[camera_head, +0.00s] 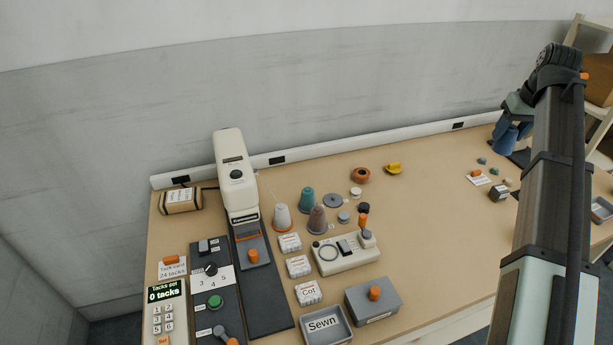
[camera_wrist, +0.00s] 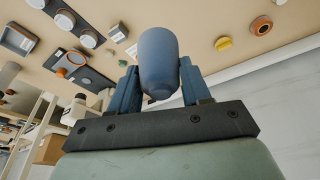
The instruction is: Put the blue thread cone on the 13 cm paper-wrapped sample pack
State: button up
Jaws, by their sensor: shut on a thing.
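My gripper (camera_wrist: 158,82) is shut on the blue thread cone (camera_wrist: 158,52), which sits between its two blue fingers in the wrist view. In the head view my gripper (camera_head: 510,135) is at the upper right, over the far right of the table; the cone and the fingers are hard to tell apart there. A brown paper-wrapped pack (camera_head: 181,201) with dark bands and a pale label lies at the table's far left, well away from my gripper. Its label is too small to read, so its size cannot be told.
A tall cream machine (camera_head: 236,175) stands right of the pack, with a control panel (camera_head: 213,290) in front. Teal (camera_head: 307,199), white (camera_head: 282,217) and brown (camera_head: 317,219) cones stand mid-table. An orange ring (camera_head: 361,175) and yellow piece (camera_head: 394,168) lie behind. Shelving (camera_head: 603,120) stands right.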

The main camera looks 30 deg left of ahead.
jog(key=a+n+g+y, duration=0.1)
jog(key=a+n, duration=0.4)
jog(key=a, duration=2)
jog(key=s+a+n, duration=0.2)
jog(key=s+a, duration=0.4)
jog(key=a, duration=0.8)
jog(key=s+a+n+g, duration=0.1)
jog(key=s+a+n, duration=0.2)
jog(key=a, duration=1.2)
jog(key=s+a+n+g, duration=0.1)
jog(key=s+a+n, duration=0.2)
jog(key=s+a, duration=0.7)
jog(key=shift+s+a+y, duration=0.1)
jog(key=shift+a+y, duration=0.3)
jog(key=shift+a, duration=2)
jog(key=s+a+n, duration=0.4)
jog(key=s+a, duration=1)
jog(key=s, duration=0.2)
jog(key=g, duration=0.1)
send_over(180, 195)
notch_tip(180, 195, down, 10)
jog(key=shift+s+f, duration=0.1)
jog(key=shift+f, duration=5.6)
jog(key=o, duration=1.1)
jog(key=shift+f, duration=0.1)
